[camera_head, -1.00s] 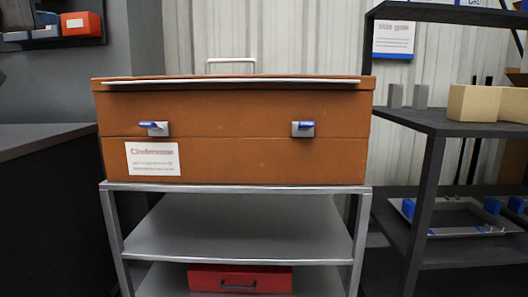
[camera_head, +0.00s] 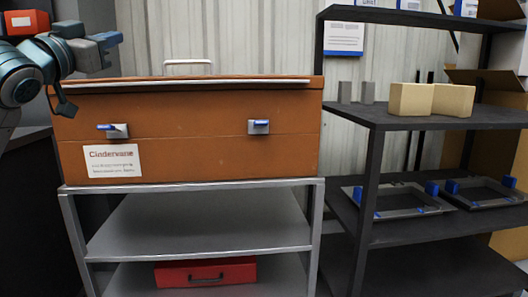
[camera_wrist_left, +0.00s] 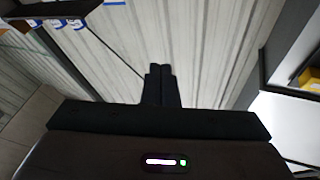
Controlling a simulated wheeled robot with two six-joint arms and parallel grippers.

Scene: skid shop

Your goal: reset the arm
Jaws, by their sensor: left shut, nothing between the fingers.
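My left arm comes in at the upper left of the head view, beside and above the left end of the brown case. In the left wrist view my left gripper (camera_wrist_left: 160,68) is shut, with its two dark fingers together and nothing between them. Behind the fingers is the pale corrugated wall (camera_wrist_left: 195,45). My right gripper is in neither view.
The brown case (camera_head: 200,150) with two blue-handled latches stands closed on a grey metal cart (camera_head: 200,240). A red toolbox (camera_head: 205,272) is on a lower shelf. A dark shelf rack (camera_head: 410,119) at the right holds tan blocks (camera_head: 430,98) and grey trays (camera_head: 400,200).

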